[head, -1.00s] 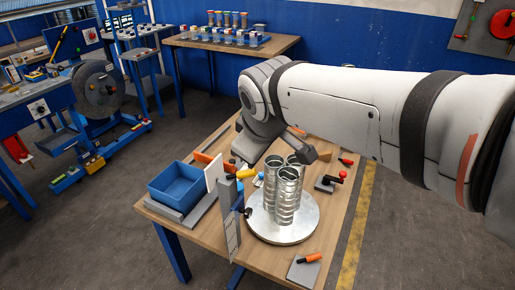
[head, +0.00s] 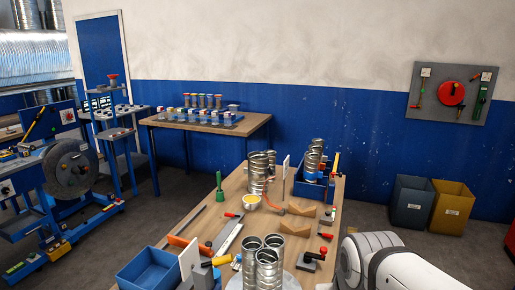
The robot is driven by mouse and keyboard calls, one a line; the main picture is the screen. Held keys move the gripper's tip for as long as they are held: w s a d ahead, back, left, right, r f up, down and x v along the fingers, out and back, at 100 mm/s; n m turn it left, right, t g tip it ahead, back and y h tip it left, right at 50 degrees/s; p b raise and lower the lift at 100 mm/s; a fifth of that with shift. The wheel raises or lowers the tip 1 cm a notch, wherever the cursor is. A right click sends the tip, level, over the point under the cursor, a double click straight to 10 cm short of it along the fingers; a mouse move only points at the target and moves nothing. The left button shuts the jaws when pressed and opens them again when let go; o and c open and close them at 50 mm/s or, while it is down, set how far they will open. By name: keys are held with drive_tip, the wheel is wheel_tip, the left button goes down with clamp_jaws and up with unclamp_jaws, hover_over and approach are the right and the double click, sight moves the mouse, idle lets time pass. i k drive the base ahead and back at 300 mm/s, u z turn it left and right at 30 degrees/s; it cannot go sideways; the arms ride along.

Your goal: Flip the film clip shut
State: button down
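I cannot make out the film clip for certain in the head view. Small fittings lie on the wooden bench (head: 205,221), including a red-handled clamp (head: 316,253) on a dark block to the right of the duct pieces. Shiny spiral duct pieces (head: 267,268) stand upright on a round metal plate at the bottom, and the plate is largely cut off by the frame edge. My gripper is out of view. Only part of my white arm shows at the bottom right, beside the bench.
A blue bin (head: 148,271) sits at the bench's near left. Wooden cradles (head: 299,219), more duct pieces (head: 257,172) and a blue crate (head: 312,188) stand farther back. Grey and yellow bins (head: 450,205) stand by the wall. A reel cart (head: 75,172) is at left.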

sight(227, 259)
drive_tip(key=u, duration=2.3)
drive_tip(key=k, duration=1.05)
drive_tip(key=z, duration=1.1)
drive_tip(key=i, duration=1.05)
